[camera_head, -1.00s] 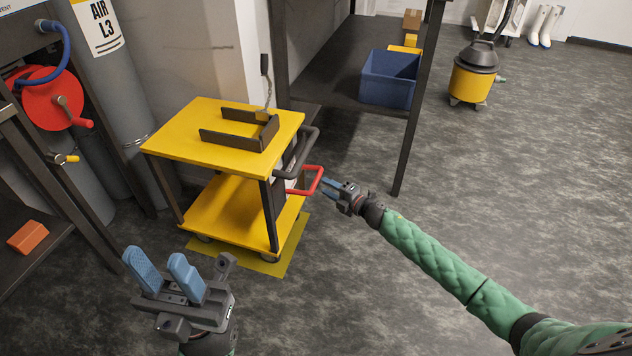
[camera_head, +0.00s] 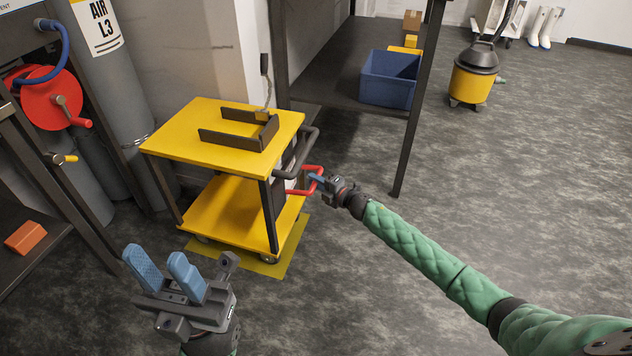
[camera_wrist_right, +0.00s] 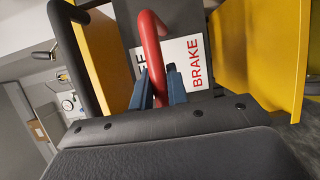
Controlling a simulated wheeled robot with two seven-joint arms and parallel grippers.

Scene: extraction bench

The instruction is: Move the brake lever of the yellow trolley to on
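The yellow trolley (camera_head: 185,145) stands left of centre in the head view. Its red brake lever (camera_head: 310,171) is a bent bar sticking out at its right side, below a dark push handle (camera_head: 300,155). My right gripper (camera_head: 318,179) is at the lever. In the right wrist view the red lever (camera_wrist_right: 153,50) runs between the two blue fingers (camera_wrist_right: 158,88), which stand on either side of it with slight gaps. A white label (camera_wrist_right: 185,65) behind reads BRAKE, with another word partly hidden. My left gripper (camera_head: 162,270) is open and empty at lower left.
A dark rack with a blue bin (camera_head: 390,78) stands behind the trolley, its post (camera_head: 415,120) close to my right arm. A bench with an orange block (camera_head: 26,237) is at left. The floor at right is clear up to a yellow vacuum (camera_head: 472,82).

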